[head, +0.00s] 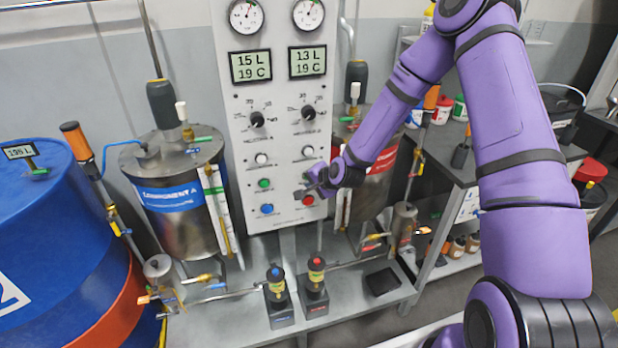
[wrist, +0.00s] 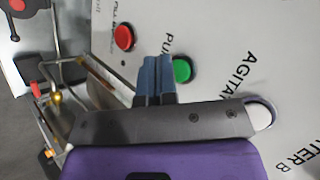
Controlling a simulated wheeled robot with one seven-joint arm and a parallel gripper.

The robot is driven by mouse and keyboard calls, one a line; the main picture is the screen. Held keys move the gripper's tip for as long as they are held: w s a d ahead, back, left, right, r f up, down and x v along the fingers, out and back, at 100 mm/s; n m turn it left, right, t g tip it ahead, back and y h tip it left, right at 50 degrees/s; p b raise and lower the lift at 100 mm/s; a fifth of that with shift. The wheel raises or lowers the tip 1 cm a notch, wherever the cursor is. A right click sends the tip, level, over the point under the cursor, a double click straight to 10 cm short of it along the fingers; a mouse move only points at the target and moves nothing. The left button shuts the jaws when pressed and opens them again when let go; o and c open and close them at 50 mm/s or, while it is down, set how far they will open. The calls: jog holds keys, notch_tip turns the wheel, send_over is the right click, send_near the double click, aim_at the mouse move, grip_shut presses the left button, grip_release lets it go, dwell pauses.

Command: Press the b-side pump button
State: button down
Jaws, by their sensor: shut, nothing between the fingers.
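The grey control panel (head: 280,110) has two columns of buttons. The b-side pump button is the green button (wrist: 182,70) in the wrist view, beside partly hidden lettering that starts "PU". In the head view my gripper hides it. My gripper (head: 306,189) is in front of the panel's right column, with its fingers closed together. In the wrist view the blue-grey fingertips (wrist: 157,62) are beside the green button, just left of it and partly over its edge. I cannot tell whether they touch it or the panel.
A red button (head: 308,200) is below the gripper and a white one (head: 307,151) above. The left column has white, green (head: 264,184) and blue (head: 267,209) buttons. Knobs (head: 308,112) sit higher. A steel tank (head: 180,215) stands left; another is behind my arm.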

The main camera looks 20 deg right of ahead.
jog(key=shift+s, duration=2.55)
